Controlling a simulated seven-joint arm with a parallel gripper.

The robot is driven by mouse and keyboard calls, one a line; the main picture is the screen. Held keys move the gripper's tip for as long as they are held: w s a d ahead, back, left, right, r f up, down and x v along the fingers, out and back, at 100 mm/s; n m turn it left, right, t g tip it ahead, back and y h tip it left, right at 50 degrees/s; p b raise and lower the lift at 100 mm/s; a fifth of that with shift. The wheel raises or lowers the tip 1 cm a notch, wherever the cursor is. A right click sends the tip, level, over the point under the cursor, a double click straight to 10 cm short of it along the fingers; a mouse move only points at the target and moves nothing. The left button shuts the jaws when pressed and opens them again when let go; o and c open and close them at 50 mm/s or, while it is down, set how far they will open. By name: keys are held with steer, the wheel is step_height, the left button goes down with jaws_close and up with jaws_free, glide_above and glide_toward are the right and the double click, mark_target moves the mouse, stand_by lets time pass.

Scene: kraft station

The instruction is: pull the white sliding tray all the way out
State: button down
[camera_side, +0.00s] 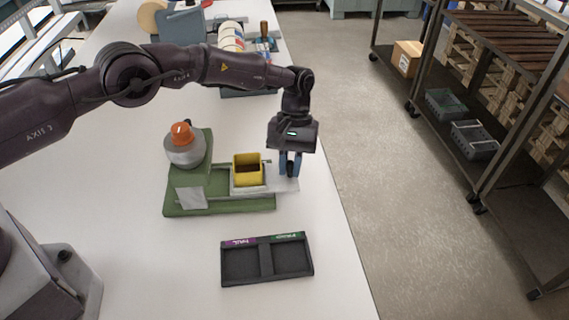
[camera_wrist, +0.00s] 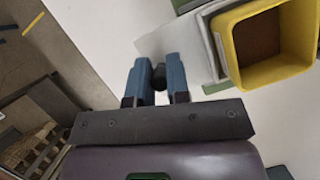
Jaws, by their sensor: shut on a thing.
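The white sliding tray (camera_side: 252,189) extends to the right from a green machine (camera_side: 190,180) on the table. A yellow square box (camera_side: 247,168) sits on the tray, open at the top. My gripper (camera_side: 290,165) is at the tray's right end, pointing down, its blue fingers shut on a small dark knob. In the wrist view the dark knob (camera_wrist: 159,76) shows between the fingertips, with the white tray (camera_wrist: 190,40) and the yellow box (camera_wrist: 265,45) to the right. How the knob joins the tray is partly hidden by the fingers.
A black two-compartment bin (camera_side: 266,262) with purple and green labels lies in front of the machine. The table's right edge (camera_side: 335,215) is close to my gripper, with open floor beyond. Several spools (camera_side: 231,38) stand at the back. A shelf rack (camera_side: 490,110) stands at right.

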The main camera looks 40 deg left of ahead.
steer(key=shift+w+d, duration=0.15)
steer(key=c, duration=1.1)
jaws_free()
steer(key=shift+r, duration=0.1)
steer(key=v, duration=0.7)
steer(key=shift+r, duration=0.2)
